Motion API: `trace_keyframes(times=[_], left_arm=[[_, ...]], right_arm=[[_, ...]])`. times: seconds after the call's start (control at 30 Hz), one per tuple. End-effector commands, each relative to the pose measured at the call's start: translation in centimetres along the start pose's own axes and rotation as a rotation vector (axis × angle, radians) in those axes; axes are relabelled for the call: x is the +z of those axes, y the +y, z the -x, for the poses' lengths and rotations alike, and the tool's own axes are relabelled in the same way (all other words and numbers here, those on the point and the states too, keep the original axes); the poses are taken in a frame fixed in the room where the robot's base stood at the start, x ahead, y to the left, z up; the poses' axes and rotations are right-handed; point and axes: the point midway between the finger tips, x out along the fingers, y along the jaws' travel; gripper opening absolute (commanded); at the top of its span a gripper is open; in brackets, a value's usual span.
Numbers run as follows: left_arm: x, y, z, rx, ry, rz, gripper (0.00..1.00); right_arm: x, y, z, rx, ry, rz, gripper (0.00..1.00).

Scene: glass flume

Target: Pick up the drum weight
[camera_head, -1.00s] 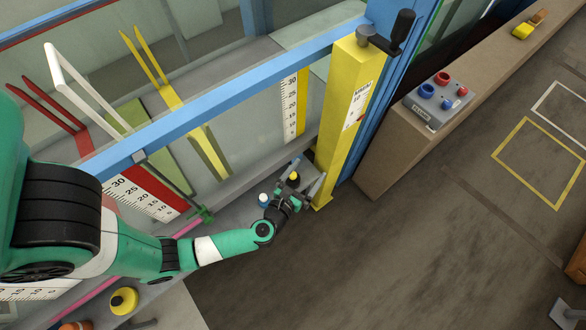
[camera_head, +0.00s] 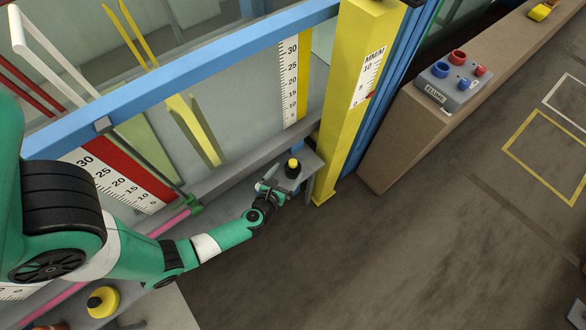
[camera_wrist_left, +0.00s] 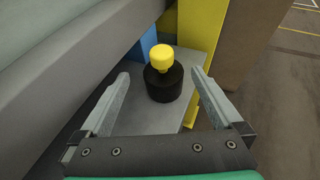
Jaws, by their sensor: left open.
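The drum weight is a black cylinder with a yellow knob (camera_head: 293,168). It stands upright on a small grey shelf (camera_head: 312,163) beside the flume, left of the yellow post's foot. My left gripper (camera_head: 278,184) is at the shelf, just on the near side of the weight. In the left wrist view the weight (camera_wrist_left: 162,83) stands ahead between the two spread fingers, with a gap on each side. The left gripper is open and empty. My right gripper is not in view.
The yellow post (camera_head: 351,95) rises close right of the shelf. The flume's glass wall and blue rail (camera_head: 215,55) run behind. A control box (camera_head: 450,83) sits on a brown ledge. A yellow round object (camera_head: 103,301) is at lower left. The floor at right is open.

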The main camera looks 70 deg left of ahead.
Motion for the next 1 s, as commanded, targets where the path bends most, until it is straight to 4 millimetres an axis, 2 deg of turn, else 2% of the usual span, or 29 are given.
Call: trace_keyframes(times=[0.2,0.3,0.57,1.0], left_arm=[[-0.8,-0.4,-3.5,0.002,-0.002,0.004,1.00],[-0.5,-0.4,-4.7,0.002,-0.001,0.002,1.00],[-0.3,-0.4,-5.1,0.000,0.000,0.000,1.00],[-0.3,-0.4,-5.0,0.000,0.000,0.000,0.23]], right_arm=[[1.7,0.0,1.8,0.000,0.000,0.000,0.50],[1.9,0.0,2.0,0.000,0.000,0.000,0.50],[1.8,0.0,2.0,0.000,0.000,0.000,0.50],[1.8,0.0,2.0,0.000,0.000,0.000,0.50]])
